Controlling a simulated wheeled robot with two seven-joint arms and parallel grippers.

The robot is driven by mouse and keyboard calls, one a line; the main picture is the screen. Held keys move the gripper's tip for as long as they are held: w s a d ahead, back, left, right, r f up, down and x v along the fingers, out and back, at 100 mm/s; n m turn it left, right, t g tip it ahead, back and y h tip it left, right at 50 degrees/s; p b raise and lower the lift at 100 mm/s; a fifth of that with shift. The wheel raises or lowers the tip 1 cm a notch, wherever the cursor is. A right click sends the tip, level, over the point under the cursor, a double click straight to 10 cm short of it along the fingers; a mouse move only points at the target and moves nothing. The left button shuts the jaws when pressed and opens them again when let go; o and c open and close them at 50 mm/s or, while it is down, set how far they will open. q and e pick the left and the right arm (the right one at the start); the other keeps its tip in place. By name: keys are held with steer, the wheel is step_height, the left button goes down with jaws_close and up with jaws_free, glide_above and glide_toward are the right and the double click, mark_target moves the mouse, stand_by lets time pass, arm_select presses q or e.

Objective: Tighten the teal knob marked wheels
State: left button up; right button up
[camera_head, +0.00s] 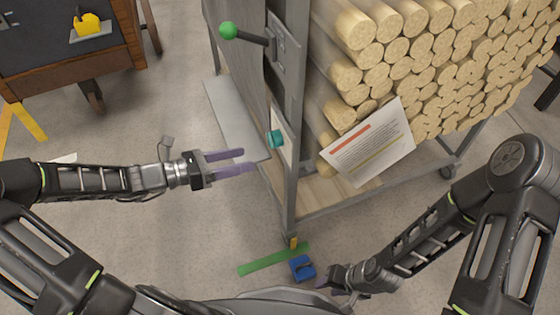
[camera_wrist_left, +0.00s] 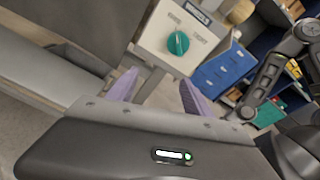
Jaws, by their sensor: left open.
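The teal knob (camera_head: 276,139) sits on a pale plate on the cart's near upright, in the middle of the head view. In the left wrist view the teal knob (camera_wrist_left: 178,43) shows with a white line across it, on a light panel (camera_wrist_left: 188,22) with a dark label above and small lettering. My left gripper (camera_head: 250,161) is open and empty, its purple fingers pointing at the knob from the left, apart from it. In the wrist view the fingers (camera_wrist_left: 158,95) stand below the knob, one to each side. My right gripper (camera_head: 328,282) is low at the right, its fingers mostly hidden.
The cart holds stacked round logs (camera_head: 400,60); a paper sheet (camera_head: 368,142) hangs on it. A green-balled lever (camera_head: 229,31) juts out above the knob. A blue object (camera_head: 302,268) and green strip (camera_head: 273,259) lie on the floor. A wooden cart stands upper left.

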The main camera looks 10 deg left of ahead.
mark_target(274, 139)
arm_select(q)
step_height(274, 139, up, 4)
steer(key=shift+s+d+r+n+t+h, duration=0.1)
steer(key=shift+n+t+h, duration=0.2)
steer(key=shift+n, duration=0.3)
steer(key=shift+d+f+n+t+h, duration=0.1)
steer(key=shift+n+t+h, duration=0.1)
steer(key=shift+n+h, duration=0.3)
steer(key=b+x, duration=0.2)
steer(key=x, duration=0.5)
steer(key=shift+w+d+b, duration=0.2)
steer(key=shift+d+b, duration=0.1)
steer(key=shift+c, duration=0.5)
jaws_close()
